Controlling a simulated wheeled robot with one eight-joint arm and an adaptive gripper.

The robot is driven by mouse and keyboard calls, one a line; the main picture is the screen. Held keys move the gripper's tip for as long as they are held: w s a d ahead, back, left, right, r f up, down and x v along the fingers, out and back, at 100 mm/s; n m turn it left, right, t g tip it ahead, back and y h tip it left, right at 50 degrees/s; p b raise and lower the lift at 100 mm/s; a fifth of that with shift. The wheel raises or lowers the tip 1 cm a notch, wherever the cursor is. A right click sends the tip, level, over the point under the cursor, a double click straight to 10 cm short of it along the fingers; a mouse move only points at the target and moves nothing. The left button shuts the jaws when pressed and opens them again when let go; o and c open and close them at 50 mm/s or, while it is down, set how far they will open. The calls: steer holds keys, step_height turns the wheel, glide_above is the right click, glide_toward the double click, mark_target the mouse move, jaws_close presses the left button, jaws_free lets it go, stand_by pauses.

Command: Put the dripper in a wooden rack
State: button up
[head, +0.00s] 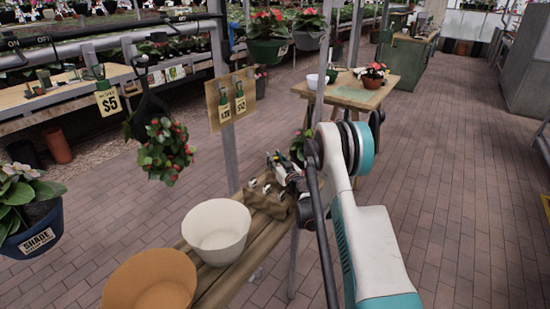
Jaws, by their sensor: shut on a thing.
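The wooden rack (277,208) sits on a narrow wooden shelf, behind the white pot, with several small pale and dark pieces in or around it. My gripper (279,168) is at the end of my arm, just above and behind the rack's right part. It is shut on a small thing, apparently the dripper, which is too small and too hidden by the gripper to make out. I cannot tell whether the held thing touches the rack.
A white pot (216,229) and a tan pot (149,282) stand on the wooden shelf (222,289) in front of the rack. A metal post (228,150) rises left of the rack. A hanging plant (166,150) is further left. Open brick floor (455,190) lies right.

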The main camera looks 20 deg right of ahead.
steer(key=shift+s+a+f, duration=0.1)
steer(key=shift+s+f, duration=0.05)
steer(key=shift+f, duration=0.3)
steer(key=shift+s+a+f, duration=0.1)
steer(key=shift+f, duration=0.35)
steer(key=o, duration=0.8)
steer(key=shift+r, duration=0.1)
steer(key=shift+w+d+r, duration=0.2)
steer(key=shift+r, duration=0.5)
steer(key=r, duration=0.4)
steer(key=shift+w+d+r, duration=0.2)
steer(key=shift+d+r, duration=0.05)
steer(key=s, duration=0.1)
steer(key=s+d, duration=0.2)
steer(key=shift+s+d+r, duration=0.15)
steer(key=shift+s+r, duration=0.2)
steer(key=s+a+r+p, duration=0.2)
steer(key=a+r+p, duration=0.1)
steer(key=a+r, duration=0.3)
steer(key=s+a+r+p, duration=0.3)
steer(key=a+r, duration=0.4)
steer(key=a, duration=0.1)
steer(key=s+a+r+p, duration=0.2)
steer(key=a+r+p, duration=0.1)
steer(key=a+r, duration=0.4)
steer(key=shift+s+a+r, duration=0.2)
steer(key=shift+s+r, duration=0.05)
steer(key=shift+s, duration=0.05)
